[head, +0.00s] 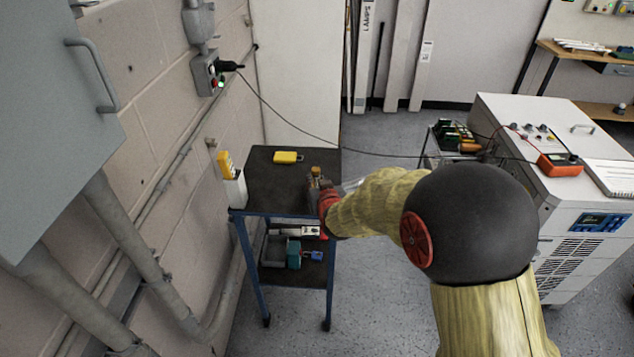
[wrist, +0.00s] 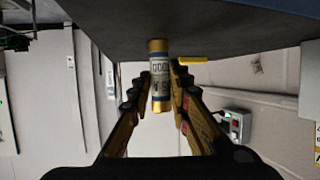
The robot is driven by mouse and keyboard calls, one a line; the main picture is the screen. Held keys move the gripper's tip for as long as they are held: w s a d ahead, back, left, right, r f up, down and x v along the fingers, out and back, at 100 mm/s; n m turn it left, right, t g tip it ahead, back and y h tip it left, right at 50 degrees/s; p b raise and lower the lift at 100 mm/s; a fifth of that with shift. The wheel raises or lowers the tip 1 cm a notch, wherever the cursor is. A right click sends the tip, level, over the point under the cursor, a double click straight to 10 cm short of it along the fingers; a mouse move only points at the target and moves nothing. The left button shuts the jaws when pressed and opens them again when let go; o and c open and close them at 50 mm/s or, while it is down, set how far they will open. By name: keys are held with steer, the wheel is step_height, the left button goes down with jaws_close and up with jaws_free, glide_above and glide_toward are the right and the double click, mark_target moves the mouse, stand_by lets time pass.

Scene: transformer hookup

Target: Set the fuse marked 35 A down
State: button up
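The fuse (wrist: 160,75) is a pale cylinder with brass-coloured end caps and dark print that I cannot read surely. In the wrist view, which is turned upside down, it stands between the two fingertips of my gripper (wrist: 161,76), which look closed against its sides. Its far end shows against the dark cart top (wrist: 110,22); I cannot tell whether it touches. In the head view the fuse (head: 315,176) is small and upright over the right edge of the cart top (head: 262,190), with my gripper (head: 319,184) partly hidden by the arm.
A yellow object (head: 287,157) lies at the back of the cart top. Grey and teal items (head: 283,252) sit on the lower shelf. The middle of the top is clear.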

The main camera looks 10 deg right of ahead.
steer(key=o, duration=0.4)
steer(key=shift+o, duration=0.2)
steer(key=shift+r, duration=0.25)
steer(key=s+a+r+g+p, duration=0.1)
steer(key=s+r, duration=0.3)
steer(key=s, duration=0.3)
steer(key=s+r+g+y+p, duration=0.1)
steer(key=s+r+p, duration=0.1)
steer(key=s+r, duration=0.35)
steer(key=s+a+r+g+p, duration=0.1)
steer(key=s+r+g, duration=0.15)
steer(key=s, duration=0.65)
steer(key=s+d+r+g, duration=0.1)
steer(key=s+r, duration=0.1)
steer(key=s, duration=0.7)
steer(key=s+d+r+g, duration=0.1)
steer(key=s+r+g, duration=0.1)
steer(key=s, duration=0.8)
steer(key=shift+d+n, duration=0.25)
steer(key=shift+n, duration=0.05)
steer(key=shift+r, duration=0.15)
